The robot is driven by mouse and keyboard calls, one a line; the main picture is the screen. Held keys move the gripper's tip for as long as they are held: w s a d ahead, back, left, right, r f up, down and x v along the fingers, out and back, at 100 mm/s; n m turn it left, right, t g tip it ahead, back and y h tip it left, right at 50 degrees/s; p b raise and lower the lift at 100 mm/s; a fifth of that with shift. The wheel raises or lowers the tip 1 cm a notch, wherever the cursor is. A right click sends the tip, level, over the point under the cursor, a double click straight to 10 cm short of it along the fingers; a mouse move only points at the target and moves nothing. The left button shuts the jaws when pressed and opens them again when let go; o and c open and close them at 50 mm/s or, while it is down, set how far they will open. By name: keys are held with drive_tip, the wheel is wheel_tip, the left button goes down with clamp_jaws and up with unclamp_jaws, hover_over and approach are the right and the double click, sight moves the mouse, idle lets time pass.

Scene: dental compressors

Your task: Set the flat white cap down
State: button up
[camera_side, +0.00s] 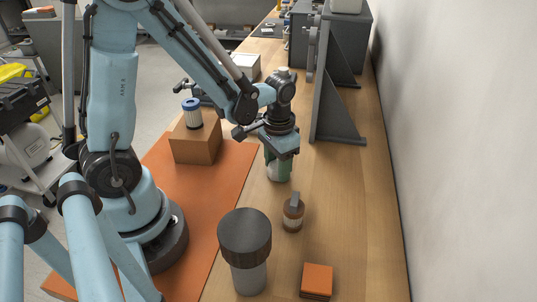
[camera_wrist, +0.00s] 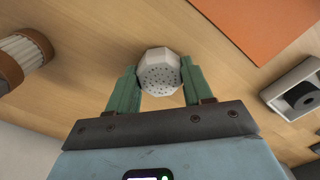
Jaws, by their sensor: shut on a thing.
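The white cap (camera_wrist: 160,72) shows in the wrist view as a faceted white piece with small dark holes in its near face. My gripper (camera_wrist: 159,84) is shut on it, with a green finger pressed against each side. In the side view my gripper (camera_side: 278,170) points down over the wooden bench, right of the orange mat. I cannot tell whether the cap touches the bench.
A wooden box (camera_side: 196,142) carrying a blue-topped filter (camera_side: 192,115) stands left. A dark metal bracket (camera_side: 332,112) stands behind right.

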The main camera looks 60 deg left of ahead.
sight(274, 170)
drive_tip(key=o, duration=1)
drive_tip(key=shift+o, duration=0.2)
wheel_tip(274, 170, up, 14)
drive_tip(key=s+d+t, duration=0.2)
drive_tip(key=t, duration=0.5)
drive_tip(key=shift+s+f, duration=0.15)
drive_tip(key=shift+s, duration=0.25)
